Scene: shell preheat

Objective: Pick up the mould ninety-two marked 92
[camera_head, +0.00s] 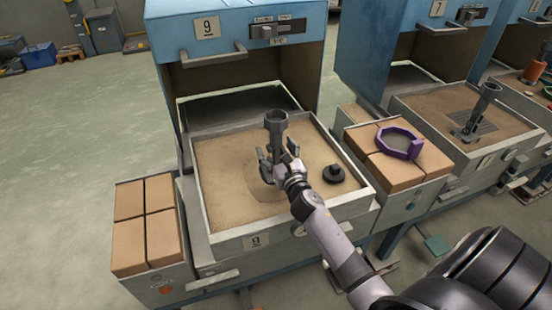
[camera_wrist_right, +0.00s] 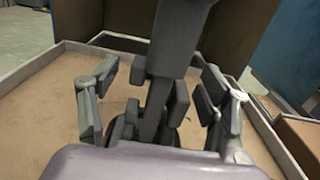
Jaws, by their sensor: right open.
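A tall grey piece with a cup-like top (camera_head: 276,122) stands upright in the sand tray (camera_head: 222,150) of the station labelled 9. I can read no 92 on it, so I cannot tell whether it is the mould named. My right gripper (camera_head: 278,165) is open around its lower part, one finger on each side. In the right wrist view the grey piece (camera_wrist_right: 178,45) rises between the open fingers (camera_wrist_right: 155,108), with gaps visible on both sides. Its foot is partly hidden by the gripper. My left gripper is not in view.
A black knobbed disc (camera_head: 333,173) lies in the tray, right of my gripper. The blue hood (camera_head: 235,50) stands behind. Tan blocks (camera_head: 145,225) fill the left box. A purple ring (camera_head: 400,142) lies on the blocks at right. Another grey piece (camera_head: 480,110) stands at station 7.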

